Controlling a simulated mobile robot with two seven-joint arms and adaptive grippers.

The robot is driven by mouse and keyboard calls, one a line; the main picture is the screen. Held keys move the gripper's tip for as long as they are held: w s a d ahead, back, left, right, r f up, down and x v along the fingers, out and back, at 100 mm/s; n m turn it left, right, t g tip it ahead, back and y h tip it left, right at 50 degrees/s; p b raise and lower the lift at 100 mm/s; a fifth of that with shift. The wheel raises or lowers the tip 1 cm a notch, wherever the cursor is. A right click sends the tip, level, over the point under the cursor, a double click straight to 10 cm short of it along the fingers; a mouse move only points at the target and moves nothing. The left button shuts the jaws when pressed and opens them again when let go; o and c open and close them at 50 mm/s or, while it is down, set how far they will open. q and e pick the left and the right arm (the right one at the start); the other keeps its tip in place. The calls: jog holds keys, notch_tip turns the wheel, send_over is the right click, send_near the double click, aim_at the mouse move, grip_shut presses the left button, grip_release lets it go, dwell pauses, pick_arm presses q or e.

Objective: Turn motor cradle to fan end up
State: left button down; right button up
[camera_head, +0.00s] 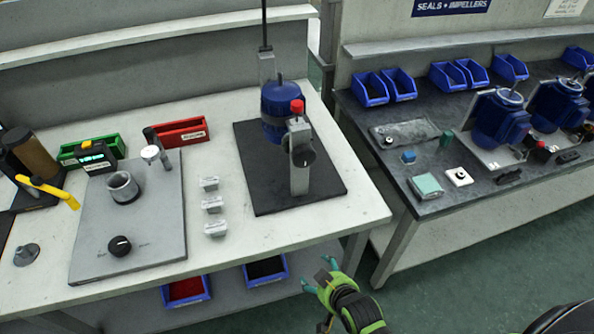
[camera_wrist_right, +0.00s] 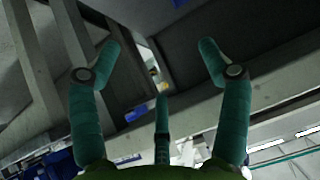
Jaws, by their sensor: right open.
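The motor cradle (camera_head: 299,172) stands on a black mat (camera_head: 262,198) near the right end of the left bench. It has a grey upright post at the front with a dark round knob and a red knob on top. A blue motor (camera_head: 276,108) sits upright in it, partly hidden by the post. My right gripper (camera_head: 318,272) is open and empty, low in front of the bench's front edge and apart from the cradle. Its teal fingers are spread in the right wrist view (camera_wrist_right: 163,62), with nothing between them. My left gripper is in neither view.
Left of the mat are small grey blocks (camera_head: 212,204) and a grey plate (camera_head: 150,225) with a cup and knob. Red and green bins stand behind. Blue bins (camera_head: 265,272) sit on the shelf below. A dark-topped bench (camera_head: 450,200) with motors stands right, across a gap.

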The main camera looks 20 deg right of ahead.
notch_tip(320, 180, up, 6)
jog(key=m+t+p, duration=0.3)
jog(key=t, duration=0.6)
send_near(306, 158)
jog(key=w, duration=0.3)
pick_arm(q)
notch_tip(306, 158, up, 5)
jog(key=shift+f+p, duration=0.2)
jog(key=shift+p, duration=0.3)
pick_arm(e)
jog(key=shift+h, duration=0.3)
jog(key=w, duration=0.6)
jog(key=shift+w+a, duration=0.15)
jog(key=shift+a, duration=0.2)
jog(key=shift+c, duration=0.5)
jog(key=c, duration=1.4)
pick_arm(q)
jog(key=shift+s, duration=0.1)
pick_arm(e)
jog(key=shift+w+r, duration=0.1)
jog(key=shift+r, duration=0.05)
grip_shut()
